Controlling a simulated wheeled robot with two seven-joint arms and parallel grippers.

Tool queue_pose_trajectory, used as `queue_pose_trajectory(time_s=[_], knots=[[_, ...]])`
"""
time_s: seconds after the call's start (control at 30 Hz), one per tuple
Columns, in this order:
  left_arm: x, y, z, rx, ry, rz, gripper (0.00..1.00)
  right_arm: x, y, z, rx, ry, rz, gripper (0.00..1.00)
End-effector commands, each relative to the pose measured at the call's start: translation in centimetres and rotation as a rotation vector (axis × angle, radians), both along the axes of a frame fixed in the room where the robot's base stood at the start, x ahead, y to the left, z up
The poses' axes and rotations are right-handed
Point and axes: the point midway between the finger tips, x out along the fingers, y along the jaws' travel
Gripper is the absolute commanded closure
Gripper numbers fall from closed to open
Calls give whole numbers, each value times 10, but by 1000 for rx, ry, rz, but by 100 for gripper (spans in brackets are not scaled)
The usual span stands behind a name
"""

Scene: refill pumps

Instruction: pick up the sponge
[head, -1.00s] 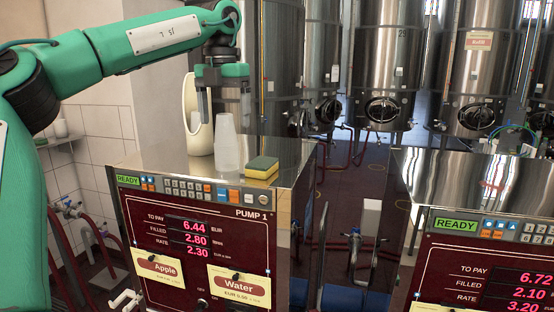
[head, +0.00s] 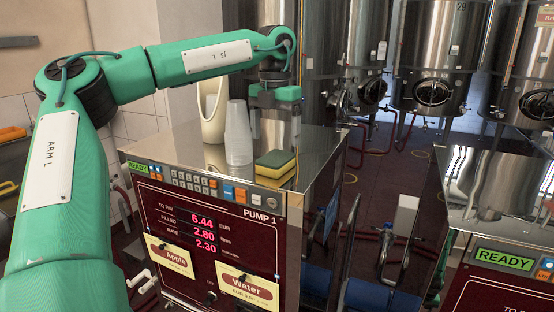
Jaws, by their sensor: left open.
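The yellow sponge with a dark green top (head: 275,164) lies on the metal top of Pump 1 (head: 192,150), near its front edge. My left gripper (head: 275,134) is open and empty, pointing down. In the picture it is just above the sponge, with one finger to each side; I cannot tell its exact depth. The sponge is in full view and apart from the fingers. My right gripper is not in view.
A stack of clear cups (head: 238,133) stands close left of the sponge. A cream-coloured tall holder (head: 213,122) is behind it. A second pump (head: 500,258) stands at the right, across a gap. Steel tanks (head: 432,60) line the back.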

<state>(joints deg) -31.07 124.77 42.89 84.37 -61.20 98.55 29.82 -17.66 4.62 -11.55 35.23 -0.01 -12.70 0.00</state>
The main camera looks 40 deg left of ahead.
Motion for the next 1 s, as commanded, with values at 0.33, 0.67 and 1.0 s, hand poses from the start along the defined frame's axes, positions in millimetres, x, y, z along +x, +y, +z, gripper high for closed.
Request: queue_pose_trajectory(time_s=[0.33,0.67,1.0], knots=[[4,1,-22,-2,4,0,15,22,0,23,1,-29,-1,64],[7,1,-54,-1,0,0,15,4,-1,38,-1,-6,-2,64],[7,1,-57,0,-1,0,27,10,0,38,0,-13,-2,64]])
